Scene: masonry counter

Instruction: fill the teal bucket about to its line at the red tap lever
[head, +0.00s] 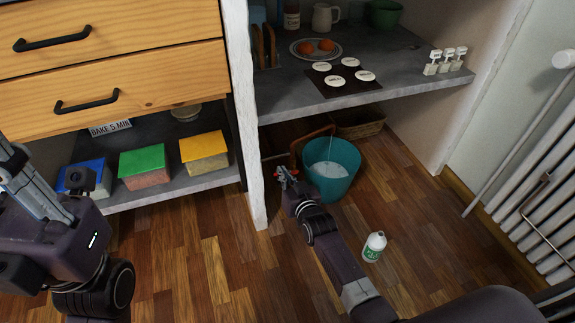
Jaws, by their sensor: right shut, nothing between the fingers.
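The teal bucket (343,187) stands upright on the wooden floor under the right counter. A thin pale streak, which looks like running water, drops into it, and a whitish surface shows inside. Its fill line cannot be made out. My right gripper (284,178) is shut and holds nothing, just left of the bucket, beside the white wall edge. A small red part shows at its fingertips; I cannot tell whether it is the tap lever or whether they touch. My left gripper (16,172) is at the left edge, partly cut off, and its opening is unclear.
A white bottle with a green label (374,246) stands on the floor right of my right forearm. A wicker basket (360,125) sits behind the bucket. A white post (255,190) stands left of my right gripper. A radiator (545,215) lines the right wall.

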